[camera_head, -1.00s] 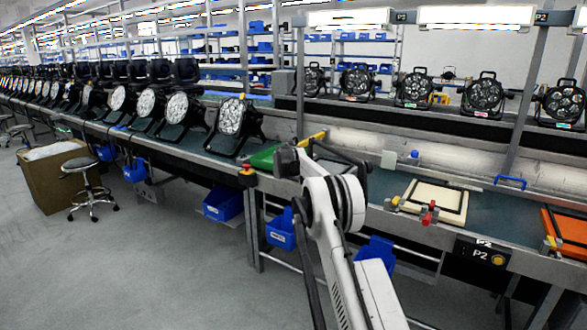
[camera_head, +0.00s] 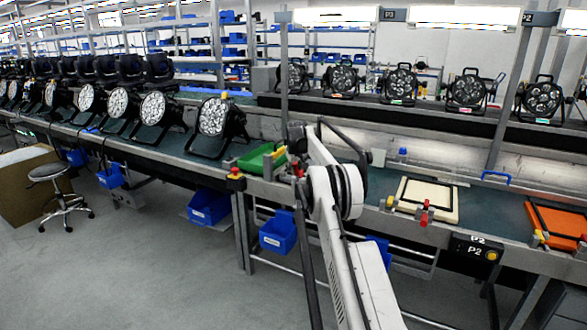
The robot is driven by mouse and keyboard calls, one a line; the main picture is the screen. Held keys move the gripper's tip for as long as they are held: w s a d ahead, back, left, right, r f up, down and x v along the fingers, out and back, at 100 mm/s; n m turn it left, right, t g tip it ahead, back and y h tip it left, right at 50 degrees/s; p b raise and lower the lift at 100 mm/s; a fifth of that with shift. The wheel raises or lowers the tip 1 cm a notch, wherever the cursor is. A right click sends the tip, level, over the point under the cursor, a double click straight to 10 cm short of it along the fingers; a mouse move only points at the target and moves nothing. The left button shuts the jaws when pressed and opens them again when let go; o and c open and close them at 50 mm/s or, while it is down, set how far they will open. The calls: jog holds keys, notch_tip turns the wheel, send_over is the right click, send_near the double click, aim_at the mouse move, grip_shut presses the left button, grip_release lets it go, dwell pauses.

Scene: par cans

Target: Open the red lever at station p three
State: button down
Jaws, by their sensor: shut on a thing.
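At the station under the P3 sign (camera_head: 388,14), a green tray (camera_head: 254,160) lies at the bench's front edge. A small red lever (camera_head: 298,171) shows at the tray's right front, beside my arm. My gripper (camera_head: 297,150) is dark and points down at this spot, shut on the red lever. My white arm covers part of the station, so the fingertips and the lever's exact angle are mostly hidden. A yellow and red piece (camera_head: 278,155) shows just left of my gripper.
Right of my arm, station P2 has a cream tray (camera_head: 408,205) with another red lever (camera_head: 424,212). An orange tray (camera_head: 548,222) is at far right. A stage light (camera_head: 213,118) stands left of the green tray. Blue bins (camera_head: 278,235) hang below the bench.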

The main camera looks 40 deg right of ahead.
jog(key=c, duration=1.6)
grip_release()
jog(key=shift+d, duration=0.1)
jog(key=shift+o, duration=0.3)
jog(key=v, duration=1.2)
